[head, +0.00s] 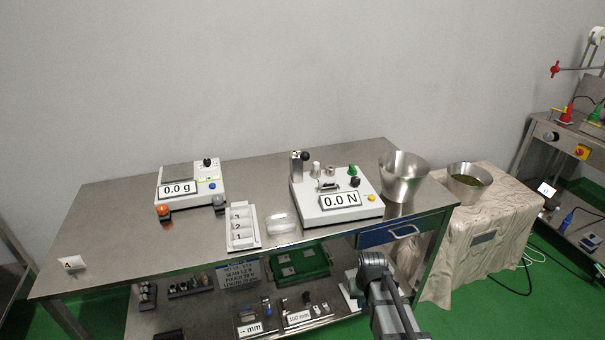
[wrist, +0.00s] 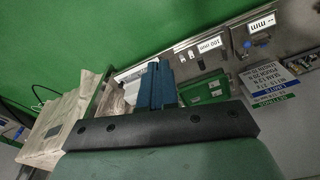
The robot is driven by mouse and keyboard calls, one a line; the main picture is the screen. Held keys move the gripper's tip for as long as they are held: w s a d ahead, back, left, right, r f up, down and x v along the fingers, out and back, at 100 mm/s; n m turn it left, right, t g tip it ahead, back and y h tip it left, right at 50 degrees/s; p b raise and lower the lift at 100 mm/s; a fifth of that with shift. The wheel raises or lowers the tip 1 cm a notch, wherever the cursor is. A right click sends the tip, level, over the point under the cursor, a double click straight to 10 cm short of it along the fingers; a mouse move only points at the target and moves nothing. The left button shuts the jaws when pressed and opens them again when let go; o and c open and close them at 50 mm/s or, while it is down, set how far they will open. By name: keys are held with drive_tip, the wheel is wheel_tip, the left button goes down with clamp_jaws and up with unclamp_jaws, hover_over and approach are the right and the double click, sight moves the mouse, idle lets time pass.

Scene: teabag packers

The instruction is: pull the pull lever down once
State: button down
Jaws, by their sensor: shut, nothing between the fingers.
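No part is labelled as the pull lever, and I cannot tell for sure which one it is. A black ball knob (head: 305,156) stands at the back left of the white force tester (head: 318,213), which reads 0.0 N. A red handle (head: 555,69) sits on a horizontal rod of the machine at the far right. My gripper (wrist: 154,75) shows in the wrist view with its blue fingers together, shut and empty. It touches neither of these. In the head view my arm stands at the table's front, and the fingertips cannot be made out.
A scale (head: 190,186), a numbered white rack (head: 242,228) and a steel funnel (head: 403,177) stand on the steel table (head: 120,215). A blue drawer (head: 392,232) is at its front right. A bowl (head: 468,182) stands on a cloth-covered stand (head: 450,250). The table's left part is mostly clear.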

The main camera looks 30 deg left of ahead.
drive_tip(key=w+a+r+n+t+y, duration=0.1)
drive_tip(key=w+a+r, duration=0.4)
drive_tip(key=a+r, duration=0.6)
drive_tip(key=w+a+r+n+t+y, duration=0.1)
drive_tip(key=w+a+r, duration=0.55)
drive_tip(key=r, duration=0.65)
drive_tip(key=w+a+r, duration=0.1)
drive_tip(key=a+r, duration=0.3)
drive_tip(key=r, duration=0.6)
drive_tip(key=w+a+r+h, duration=0.1)
drive_tip(key=a+r, duration=0.3)
drive_tip(key=r, duration=0.6)
drive_tip(key=w+a+r+g, duration=0.1)
drive_tip(key=a+r, duration=0.4)
drive_tip(key=r, duration=0.5)
drive_tip(key=shift+w+h, duration=0.3)
drive_tip(key=shift+w, duration=0.25)
hover_over(302, 154)
drive_tip(key=f, duration=1.2)
drive_tip(key=shift+w+a, duration=0.25)
drive_tip(key=shift+d+f, duration=0.2)
drive_tip(key=shift+f, duration=0.5)
